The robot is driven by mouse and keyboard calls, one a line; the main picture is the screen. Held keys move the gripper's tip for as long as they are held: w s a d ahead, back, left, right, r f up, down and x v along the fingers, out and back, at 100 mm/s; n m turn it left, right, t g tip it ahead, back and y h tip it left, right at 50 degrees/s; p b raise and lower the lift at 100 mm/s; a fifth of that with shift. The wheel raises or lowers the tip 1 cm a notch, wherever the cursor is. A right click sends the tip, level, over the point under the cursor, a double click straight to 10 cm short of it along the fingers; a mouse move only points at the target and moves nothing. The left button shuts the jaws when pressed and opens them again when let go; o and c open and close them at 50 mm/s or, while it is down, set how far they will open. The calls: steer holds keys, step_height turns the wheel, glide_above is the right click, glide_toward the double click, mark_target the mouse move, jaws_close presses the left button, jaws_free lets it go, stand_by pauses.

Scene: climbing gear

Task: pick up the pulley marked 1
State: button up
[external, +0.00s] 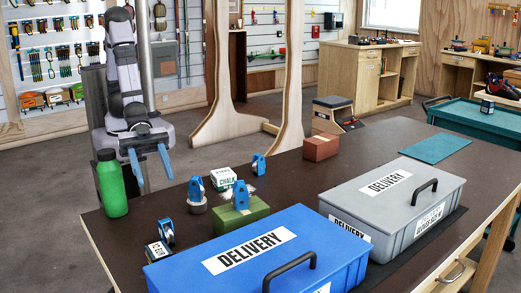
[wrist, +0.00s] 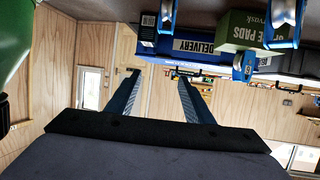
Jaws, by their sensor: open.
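Several blue pulleys are on the dark table, and I cannot read which is marked 1. In the external view one pulley (external: 166,232) is at the near left, another (external: 196,190) stands on a round grey base, another (external: 240,195) is on a green box (external: 236,217), and another (external: 258,164) is behind. The wrist view, upside down, shows pulleys at the top (wrist: 167,14) and right (wrist: 243,66), with one (wrist: 285,18) by the green box. My gripper (external: 154,181) is open and empty by the table's far left edge, apart from all pulleys; its fingers show in the wrist view (wrist: 157,75).
A green bottle (external: 111,184) stands close left of my gripper. A chalk box (external: 224,178) and small white box (external: 158,252) are among the pulleys. Blue (external: 255,258) and grey (external: 390,208) delivery boxes fill the near side. A brown block (external: 320,147) and teal mat (external: 435,148) lie beyond.

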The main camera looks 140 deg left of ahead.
glide_toward(163, 219)
steer(key=w+f, duration=0.1)
steer(key=w+f+b, duration=0.1)
steer(key=w, duration=0.1)
steer(key=shift+d, duration=0.1)
steer(key=shift+w+d, duration=0.15)
steer(key=shift+w, duration=0.45)
steer(key=shift+w+d+f+p, duration=0.1)
steer(key=shift+w+f+p, duration=0.2)
steer(key=shift+w, duration=0.25)
steer(key=shift+w, duration=0.1)
steer(key=shift+p+x, duration=0.45)
steer(key=shift+x, duration=1.95)
steer(key=c, duration=1.2)
